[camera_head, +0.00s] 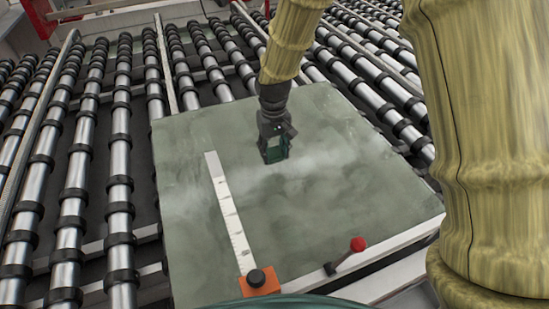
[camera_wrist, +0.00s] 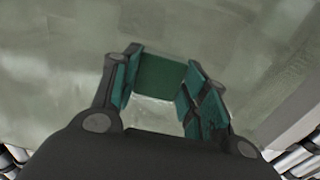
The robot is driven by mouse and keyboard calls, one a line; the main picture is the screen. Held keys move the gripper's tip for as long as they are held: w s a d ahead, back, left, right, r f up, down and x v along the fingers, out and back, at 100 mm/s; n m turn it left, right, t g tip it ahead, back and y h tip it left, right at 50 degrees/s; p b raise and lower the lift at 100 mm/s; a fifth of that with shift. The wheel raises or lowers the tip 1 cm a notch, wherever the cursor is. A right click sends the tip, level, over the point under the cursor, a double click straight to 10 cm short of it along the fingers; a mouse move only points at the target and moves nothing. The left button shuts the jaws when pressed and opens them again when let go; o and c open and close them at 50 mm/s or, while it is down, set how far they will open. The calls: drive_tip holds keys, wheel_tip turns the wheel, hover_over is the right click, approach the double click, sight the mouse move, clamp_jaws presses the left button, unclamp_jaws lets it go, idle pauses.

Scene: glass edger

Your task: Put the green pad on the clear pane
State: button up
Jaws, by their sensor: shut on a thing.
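The clear pane (camera_head: 330,190) is a large greyish-green sheet lying over the rollers; it also fills much of the wrist view (camera_wrist: 60,70). My gripper (camera_head: 274,152) is over the pane's upper middle. In the wrist view my gripper (camera_wrist: 158,90) is shut on the green pad (camera_wrist: 160,76), a dark green square between its fingers. The pad is mostly hidden behind the fingers in the head view. I cannot tell whether the pad touches the pane or is just above it.
A white ruler (camera_head: 229,210) with an orange block (camera_head: 260,284) and black knob lies along the pane's left part. A lever with a red knob (camera_head: 357,244) is at the pane's front edge. Rows of rollers (camera_head: 120,150) surround the pane. The pane's right side is bare.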

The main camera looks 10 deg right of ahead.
sight(274, 169)
drive_tip(key=shift+w+f, duration=0.3)
drive_tip(key=shift+f, duration=0.35)
drive_tip(key=shift+s+f, duration=0.1)
drive_tip(key=shift+s, duration=0.3)
drive_tip(key=f, duration=0.1)
drive_tip(key=f+p, duration=0.1)
drive_tip(key=f, duration=0.1)
drive_tip(key=shift+w+f+p, duration=0.25)
drive_tip(key=shift+p, duration=0.15)
drive_tip(key=shift+s, duration=0.15)
drive_tip(key=shift+f, duration=0.15)
drive_tip(key=o, duration=0.7)
drive_tip(key=shift+r+b, duration=2.3)
drive_tip(key=shift+r, duration=3.75)
